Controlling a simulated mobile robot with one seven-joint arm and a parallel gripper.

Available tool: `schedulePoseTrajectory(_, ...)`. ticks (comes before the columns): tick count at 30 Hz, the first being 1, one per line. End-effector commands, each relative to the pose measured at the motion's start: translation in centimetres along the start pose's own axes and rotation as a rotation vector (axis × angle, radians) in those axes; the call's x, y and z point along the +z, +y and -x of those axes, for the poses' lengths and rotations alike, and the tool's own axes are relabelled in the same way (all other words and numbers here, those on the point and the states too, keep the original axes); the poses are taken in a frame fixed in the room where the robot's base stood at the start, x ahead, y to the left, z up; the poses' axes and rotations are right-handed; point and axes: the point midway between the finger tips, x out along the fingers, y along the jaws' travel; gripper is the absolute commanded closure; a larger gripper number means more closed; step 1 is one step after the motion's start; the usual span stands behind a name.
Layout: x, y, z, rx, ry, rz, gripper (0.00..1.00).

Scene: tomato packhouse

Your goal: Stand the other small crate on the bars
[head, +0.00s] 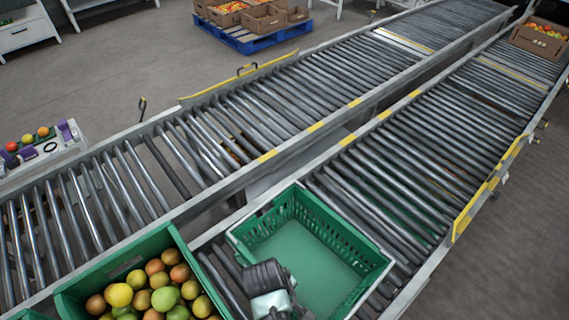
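An empty green crate (379,277) with slotted walls sits upright on the rollers of the near conveyor (400,175), low in the middle of the head view. A second green crate (70,304), filled with red, orange, yellow and green tomatoes (160,292), stands to its left, cut off by the bottom edge. My gripper (265,276) is over the left near side of the empty crate and hides part of that wall. Its fingers are not clear, and I cannot tell whether it touches the crate. The metal rollers are the only bars I can make out.
A second roller conveyor (250,115) runs parallel behind. A yellow guard (488,190) edges the near conveyor at right. A cardboard box of tomatoes (541,37) sits at its far end. Brown boxes stand on a blue pallet (255,42).

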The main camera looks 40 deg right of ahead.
Motion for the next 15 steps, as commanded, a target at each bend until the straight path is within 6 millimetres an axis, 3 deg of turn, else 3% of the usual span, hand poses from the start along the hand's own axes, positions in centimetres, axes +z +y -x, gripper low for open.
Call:
schedulePoseTrajectory(9,-0.13,-0.05,-0.58,0.003,0.003,-0.001,1.00)
schedulePoseTrajectory(10,-0.13,-0.05,-0.58,0.003,0.003,-0.001,0.72)
schedulePoseTrajectory(15,-0.09,-0.07,-0.55,0.002,0.002,-0.001,0.41)
